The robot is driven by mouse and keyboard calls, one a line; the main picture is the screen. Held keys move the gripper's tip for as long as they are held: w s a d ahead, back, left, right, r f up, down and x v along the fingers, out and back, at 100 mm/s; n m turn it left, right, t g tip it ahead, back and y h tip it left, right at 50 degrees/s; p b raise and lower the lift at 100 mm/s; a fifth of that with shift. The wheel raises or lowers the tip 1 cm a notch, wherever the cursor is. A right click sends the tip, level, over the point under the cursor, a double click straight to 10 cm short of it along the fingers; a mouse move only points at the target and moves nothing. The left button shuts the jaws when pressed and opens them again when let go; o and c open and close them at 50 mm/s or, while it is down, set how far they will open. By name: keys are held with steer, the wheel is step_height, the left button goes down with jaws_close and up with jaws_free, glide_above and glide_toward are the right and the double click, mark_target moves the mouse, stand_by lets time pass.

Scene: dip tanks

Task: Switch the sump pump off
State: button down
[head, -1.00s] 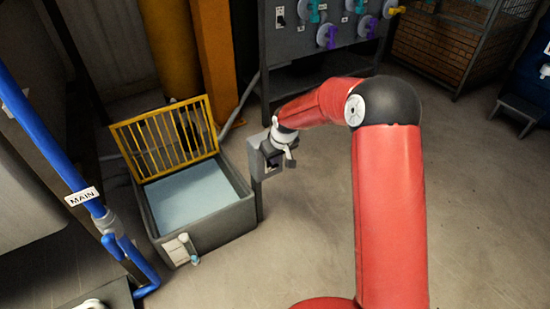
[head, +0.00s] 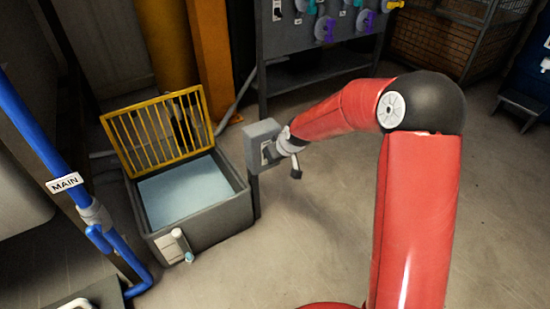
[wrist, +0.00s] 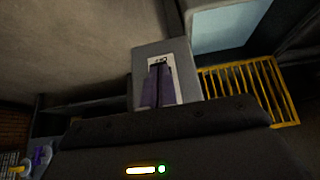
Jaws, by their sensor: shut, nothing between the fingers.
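A grey switch box (head: 260,138) stands on a post at the right side of the sump (head: 215,228). The sump is a grey basin of pale blue liquid. My gripper (head: 270,153) is at the front of the box, to its right. In the wrist view the box (wrist: 184,58) is straight ahead with a pale plate on its face. My gripper's two dark fingers (wrist: 160,70) are shut together in front of that plate and hide most of it. I cannot tell the switch's position or whether the fingers touch it.
A yellow grate (head: 160,130) stands raised behind the sump. A blue pipe marked MAIN (head: 45,140) runs down at the left. A panel with valve wheels (head: 340,45) is at the back. The floor to the right is mostly clear.

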steer(key=shift+s+d+f, duration=0.15)
steer(key=shift+s+f, duration=0.05)
steer(key=shift+f, duration=0.15)
steer(key=shift+w+a+r, duration=0.35)
steer(key=shift+w+a, duration=0.05)
steer(key=shift+w, duration=0.2)
stand_by(0.3)
